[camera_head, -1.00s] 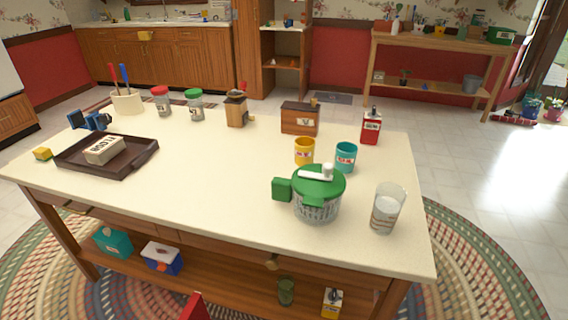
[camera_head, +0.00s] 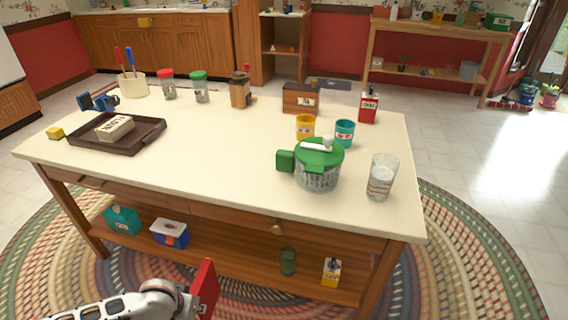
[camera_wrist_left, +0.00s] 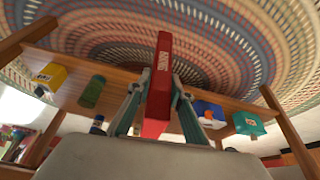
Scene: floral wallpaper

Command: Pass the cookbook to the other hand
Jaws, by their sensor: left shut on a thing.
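The red cookbook (camera_head: 207,287) is at the bottom of the head view, in front of the island's lower shelf. My left gripper (camera_head: 190,300) comes in from the lower left and is shut on it. In the left wrist view, the cookbook (camera_wrist_left: 164,65) stands edge-on between the two fingers of my left gripper (camera_wrist_left: 160,92), with pale lettering on its spine. Its lower end is partly hidden by the gripper. My right gripper is in neither view.
The island (camera_head: 230,155) stands ahead, holding a dark tray (camera_head: 150,146), a green-lidded spinner (camera_head: 318,168), a glass (camera_head: 381,178), mugs and jars. Its lower shelf (camera_head: 215,255) holds several containers. A braided rug (camera_head: 450,255) lies around it.

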